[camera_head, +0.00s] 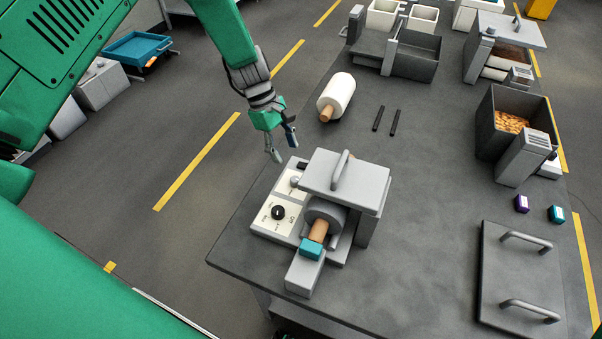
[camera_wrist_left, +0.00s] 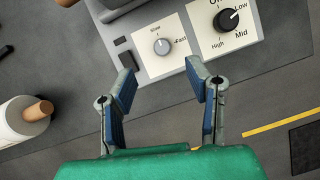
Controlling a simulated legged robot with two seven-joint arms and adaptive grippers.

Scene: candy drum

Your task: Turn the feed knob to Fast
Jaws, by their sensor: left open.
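The feed knob is a small light grey dial (camera_wrist_left: 162,46) on a white plate marked Slow and Fast in the left wrist view. I cannot tell exactly where its pointer sits. In the head view the grey knob (camera_head: 295,181) is on the near-left side of the machine (camera_head: 345,180). My left gripper (camera_head: 283,150) is open and empty, above and behind the control panel. In the left wrist view its open fingers (camera_wrist_left: 160,66) frame the space just below the grey knob, apart from it. My right gripper is not in view.
A black knob (camera_wrist_left: 229,20) marked Low, Mid and High is beside the feed knob, with a dark switch (camera_wrist_left: 125,61) on the other side. A white roll (camera_head: 338,94) and two black sticks (camera_head: 386,120) lie behind.

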